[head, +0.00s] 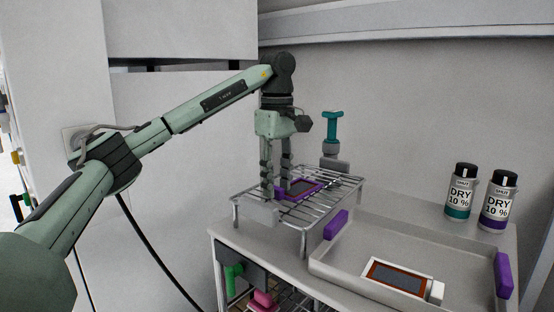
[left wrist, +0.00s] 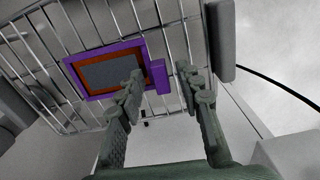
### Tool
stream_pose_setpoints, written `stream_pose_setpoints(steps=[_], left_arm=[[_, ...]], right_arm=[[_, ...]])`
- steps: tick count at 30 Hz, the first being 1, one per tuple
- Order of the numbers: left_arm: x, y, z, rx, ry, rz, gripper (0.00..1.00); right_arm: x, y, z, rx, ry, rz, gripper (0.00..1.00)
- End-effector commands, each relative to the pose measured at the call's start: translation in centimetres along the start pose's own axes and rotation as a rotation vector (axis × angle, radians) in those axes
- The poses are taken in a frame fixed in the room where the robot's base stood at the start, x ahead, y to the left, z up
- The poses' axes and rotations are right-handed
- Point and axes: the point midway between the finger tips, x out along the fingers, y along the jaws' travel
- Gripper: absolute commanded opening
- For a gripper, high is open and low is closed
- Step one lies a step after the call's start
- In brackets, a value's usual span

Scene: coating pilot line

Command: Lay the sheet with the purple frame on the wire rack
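The sheet with the purple frame (head: 307,187) lies on the bars of the wire rack (head: 342,200). In the left wrist view the sheet (left wrist: 110,52) shows a grey middle, an orange-brown border and a purple frame with a tab on its right side. The wire rack (left wrist: 176,20) is behind it. My left gripper (head: 277,192) points down over the near left part of the rack. Its fingers (left wrist: 160,80) are apart, one on each side of the tab, with visible gaps. In the head view they hide part of the sheet. My right gripper is in neither view.
A grey tray (head: 335,262) with purple handles stands right of the rack and holds a white-framed sheet (head: 400,277). Two labelled bottles (head: 460,192) (head: 498,200) stand behind it. A teal-handled tool (head: 333,128) stands behind the rack.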

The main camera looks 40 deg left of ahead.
Motion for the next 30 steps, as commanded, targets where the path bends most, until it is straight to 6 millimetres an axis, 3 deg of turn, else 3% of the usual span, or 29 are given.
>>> stream_pose_setpoints(steps=[18, 24, 30], left_arm=[[-10.1, 0.0, 0.0, -0.001, 0.001, 0.004, 0.35], [-11.5, 0.0, 0.0, -0.001, 0.001, 0.002, 0.35], [-11.6, 0.0, 0.0, -0.001, 0.0, 0.001, 0.35]], right_arm=[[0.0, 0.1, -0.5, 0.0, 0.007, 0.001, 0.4], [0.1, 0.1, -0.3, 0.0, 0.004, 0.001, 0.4], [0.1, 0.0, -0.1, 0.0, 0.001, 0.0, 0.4]])
